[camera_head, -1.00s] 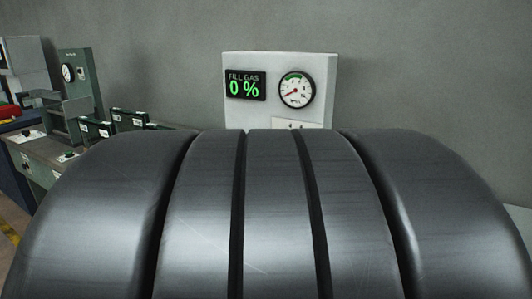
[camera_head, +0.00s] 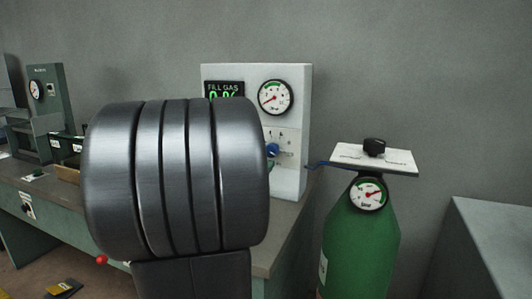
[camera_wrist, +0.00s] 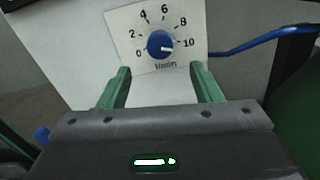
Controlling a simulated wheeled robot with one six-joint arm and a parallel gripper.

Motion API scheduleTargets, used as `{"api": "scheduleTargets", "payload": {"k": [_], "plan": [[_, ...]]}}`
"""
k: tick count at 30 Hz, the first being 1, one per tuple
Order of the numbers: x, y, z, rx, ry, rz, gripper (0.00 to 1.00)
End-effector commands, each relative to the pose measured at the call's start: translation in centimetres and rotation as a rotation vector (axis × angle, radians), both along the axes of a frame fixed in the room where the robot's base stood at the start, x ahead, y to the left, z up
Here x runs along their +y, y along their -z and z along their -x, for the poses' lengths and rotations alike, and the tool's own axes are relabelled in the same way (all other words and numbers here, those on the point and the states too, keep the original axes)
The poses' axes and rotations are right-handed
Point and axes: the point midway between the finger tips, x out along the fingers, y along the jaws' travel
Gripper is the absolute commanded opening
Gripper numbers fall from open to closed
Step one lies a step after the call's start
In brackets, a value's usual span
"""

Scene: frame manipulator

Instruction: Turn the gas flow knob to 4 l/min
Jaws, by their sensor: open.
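The blue gas flow knob (camera_wrist: 160,44) sits on a white dial plate (camera_wrist: 133,22) marked 0 to 10, in the upper middle of the wrist view. Its white mark appears to point right, near the 10. The knob also shows in the head view (camera_head: 272,150), on the light panel (camera_head: 300,120) and partly behind my arm. My gripper (camera_wrist: 162,76) is open and empty. Its two green fingers point toward the plate, left and right below the knob, apart from it. My arm hides the gripper in the head view.
A round gauge (camera_head: 275,97) and a partly hidden FILL GAS display (camera_head: 225,89) are above the knob. A green gas cylinder (camera_head: 358,245) with a black knob (camera_head: 374,146) on top stands right. A blue hose (camera_wrist: 250,44) runs right from the plate. The bench (camera_head: 285,235) lies below.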

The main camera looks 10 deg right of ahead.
Motion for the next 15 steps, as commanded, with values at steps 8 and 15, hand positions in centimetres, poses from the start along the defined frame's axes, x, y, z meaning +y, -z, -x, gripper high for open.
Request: {"api": "scheduleTargets", "payload": {"k": [8,15], "plan": [[-3.4,0.0,-4.9,0.003,0.001,0.003,0.59],[-5.3,-0.1,-7.8,0.002,0.0,0.003,0.59]]}}
